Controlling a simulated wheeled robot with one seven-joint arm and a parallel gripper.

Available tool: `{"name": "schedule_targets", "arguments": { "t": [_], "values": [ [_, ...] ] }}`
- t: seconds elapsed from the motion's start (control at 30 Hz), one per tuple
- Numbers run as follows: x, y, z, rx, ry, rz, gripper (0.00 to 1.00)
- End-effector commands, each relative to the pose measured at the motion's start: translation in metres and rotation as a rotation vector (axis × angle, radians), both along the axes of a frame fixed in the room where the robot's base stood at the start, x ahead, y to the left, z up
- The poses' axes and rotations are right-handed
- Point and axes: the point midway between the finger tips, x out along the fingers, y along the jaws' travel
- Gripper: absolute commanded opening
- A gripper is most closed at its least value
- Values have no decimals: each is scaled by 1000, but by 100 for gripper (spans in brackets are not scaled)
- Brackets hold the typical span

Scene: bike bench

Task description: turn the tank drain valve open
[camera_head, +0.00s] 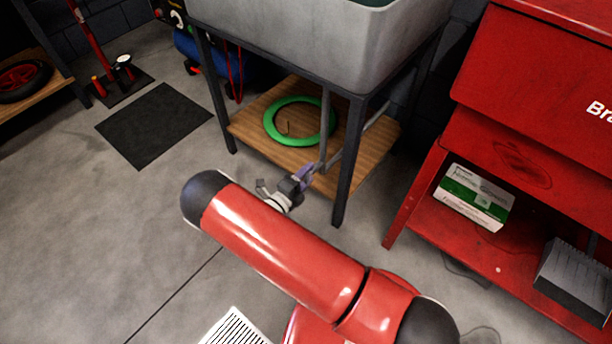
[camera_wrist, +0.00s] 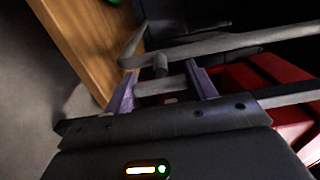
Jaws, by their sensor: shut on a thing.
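The grey tank (camera_head: 300,50) stands on a dark metal frame. A grey drain pipe (camera_head: 325,125) drops below it to near the wooden shelf. My gripper (camera_head: 307,174) is at the pipe's lower end, beside the front leg of the stand. In the wrist view my gripper (camera_wrist: 163,87) has its two purple fingers on either side of a short grey bar, which looks like the drain valve's handle (camera_wrist: 158,87). The gripper is shut on it. A grey pipe (camera_wrist: 235,45) runs just beyond the fingers. I cannot tell the valve's exact angle; the head view shows it too small.
The stand's front leg (camera_head: 347,165) is close to the right of my gripper. A green ring (camera_head: 276,137) lies on the wooden shelf (camera_head: 250,125). A red cabinet (camera_head: 455,140) with a box (camera_head: 474,197) stands to the right. The floor at left is open around a black mat (camera_head: 153,124).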

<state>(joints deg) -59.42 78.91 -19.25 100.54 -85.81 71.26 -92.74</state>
Motion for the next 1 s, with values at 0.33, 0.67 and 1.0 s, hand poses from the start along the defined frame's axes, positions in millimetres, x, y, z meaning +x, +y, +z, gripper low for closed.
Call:
{"name": "schedule_targets", "arguments": {
  "t": [0.33,0.67,1.0],
  "values": [
    [1,2,0,0,1,4,34],
    [0,1,0,0,1,2,78],
    [-18,16,0,1,2,5,78]
  ]
}}
